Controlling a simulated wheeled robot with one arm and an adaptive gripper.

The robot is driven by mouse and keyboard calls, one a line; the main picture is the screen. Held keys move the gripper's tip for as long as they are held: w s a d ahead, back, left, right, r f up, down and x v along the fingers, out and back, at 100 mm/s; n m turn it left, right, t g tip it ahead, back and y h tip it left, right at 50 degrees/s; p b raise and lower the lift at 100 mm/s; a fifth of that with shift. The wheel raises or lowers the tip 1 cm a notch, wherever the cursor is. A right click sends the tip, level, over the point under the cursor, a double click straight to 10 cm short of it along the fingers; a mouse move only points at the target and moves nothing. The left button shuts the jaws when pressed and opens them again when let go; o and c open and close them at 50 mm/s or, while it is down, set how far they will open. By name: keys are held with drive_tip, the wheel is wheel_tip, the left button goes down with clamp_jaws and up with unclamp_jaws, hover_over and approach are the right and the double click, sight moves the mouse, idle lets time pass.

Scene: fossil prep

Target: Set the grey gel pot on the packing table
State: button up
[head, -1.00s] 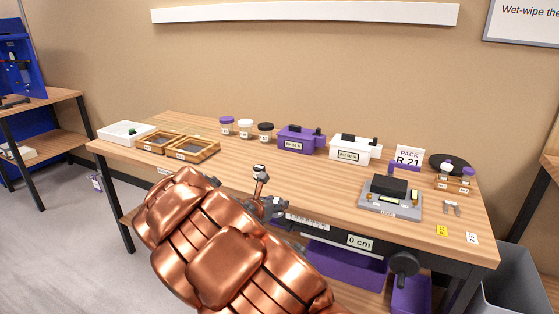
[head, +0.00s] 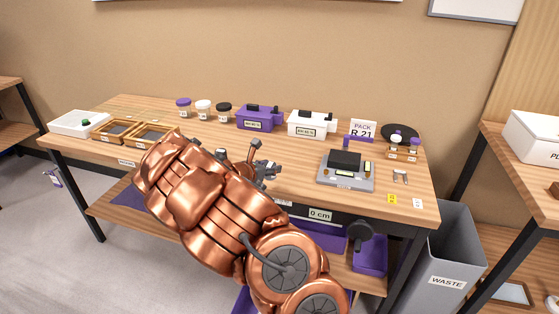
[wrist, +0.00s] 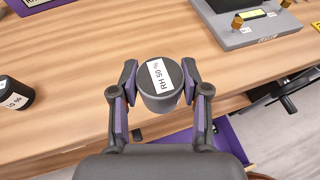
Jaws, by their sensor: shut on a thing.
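The grey gel pot (wrist: 162,101), labelled "RH 50 %" on its lid, sits between the fingers of my gripper (wrist: 159,78) in the wrist view. My gripper is shut on it, with a purple-padded finger at each side. The pot is above the front part of a wooden worktop (wrist: 75,75). I cannot make out the pot in the head view, where my gripper (head: 268,170) is small and partly behind my copper arm. A long wooden table (head: 290,185) carries a "PACK R 21" card (head: 362,130).
A black-lidded pot (head: 224,113), a white-lidded pot (head: 204,110) and a purple-lidded pot (head: 184,108) stand at the back. Purple (head: 260,118) and white (head: 312,125) cases and a grey device (head: 346,171) stand further right. A waste bin (head: 448,255) and another table (head: 530,170) are at right.

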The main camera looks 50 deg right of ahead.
drive_tip(key=w+d, duration=0.1)
drive_tip(key=d, duration=0.2)
drive_tip(key=w+d+p, duration=0.1)
drive_tip(key=d, duration=0.2)
drive_tip(key=w+d+f+p, duration=0.1)
drive_tip(key=d, duration=0.2)
drive_tip(key=shift+d, duration=0.25)
drive_tip(key=shift+f+p, duration=0.35)
drive_tip(key=shift+f, duration=1.35)
drive_tip(key=shift+f, duration=0.1)
drive_tip(key=shift+f, duration=0.15)
drive_tip(key=o, duration=1.1)
drive_tip(key=shift+o, duration=0.2)
drive_tip(key=shift+r, duration=0.25)
drive_tip(key=b+v, duration=0.1)
drive_tip(key=v, duration=1.1)
drive_tip(key=shift+b, duration=0.4)
